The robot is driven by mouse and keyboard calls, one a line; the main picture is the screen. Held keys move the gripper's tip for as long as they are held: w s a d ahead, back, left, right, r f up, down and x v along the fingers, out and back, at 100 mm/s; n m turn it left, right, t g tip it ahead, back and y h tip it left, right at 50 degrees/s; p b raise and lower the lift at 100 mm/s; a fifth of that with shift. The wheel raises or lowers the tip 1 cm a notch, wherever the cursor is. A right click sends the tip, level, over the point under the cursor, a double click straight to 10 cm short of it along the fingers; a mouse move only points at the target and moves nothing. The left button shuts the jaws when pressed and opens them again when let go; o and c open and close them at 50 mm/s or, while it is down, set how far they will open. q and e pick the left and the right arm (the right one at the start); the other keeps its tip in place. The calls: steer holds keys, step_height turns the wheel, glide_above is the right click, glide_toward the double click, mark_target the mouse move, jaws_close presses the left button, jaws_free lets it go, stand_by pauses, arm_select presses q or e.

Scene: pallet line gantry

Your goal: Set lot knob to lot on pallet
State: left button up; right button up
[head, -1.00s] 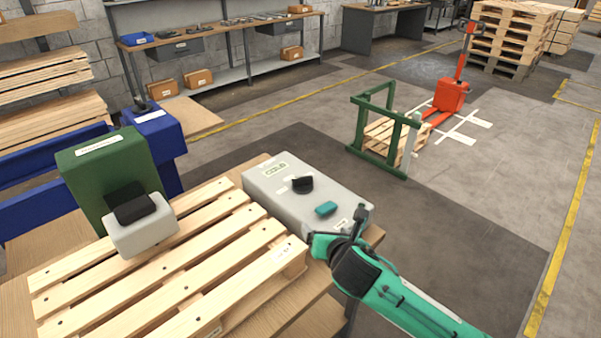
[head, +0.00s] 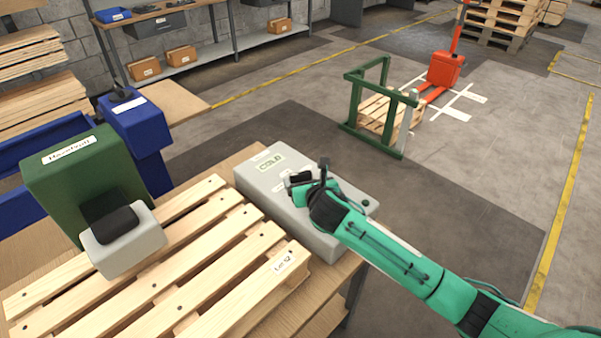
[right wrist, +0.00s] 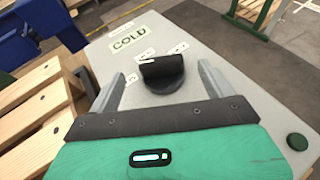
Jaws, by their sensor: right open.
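The lot knob (right wrist: 163,72) is a black round knob with a raised grip bar, on top of a grey box (right wrist: 232,55) marked "COLD". Small labels lie around the knob, too small to read. My right gripper (right wrist: 160,74) is open, with one finger on each side of the knob; I cannot tell whether they touch it. In the head view the right gripper (head: 302,188) is over the box and partly hides the knob. The wooden pallet (head: 190,255) carries a white lot label (head: 285,262), perhaps "Lot 52". My left gripper is not in view.
A green labelled housing (head: 75,180) and a grey block with a black top (head: 125,250) stand at the pallet's left. A dark green button (right wrist: 297,141) is on the box near its right end. Open floor lies beyond, with a green frame (head: 380,140) farther off.

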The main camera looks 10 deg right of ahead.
mark_target(301, 174)
steer(key=x, duration=0.4)
steer(key=shift+w+f, duration=0.1)
steer(key=shift+w, duration=0.25)
steer(key=shift+w+f, duration=0.2)
steer(key=shift+w, duration=0.2)
steer(key=c, duration=0.9)
steer(key=shift+c, duration=0.4)
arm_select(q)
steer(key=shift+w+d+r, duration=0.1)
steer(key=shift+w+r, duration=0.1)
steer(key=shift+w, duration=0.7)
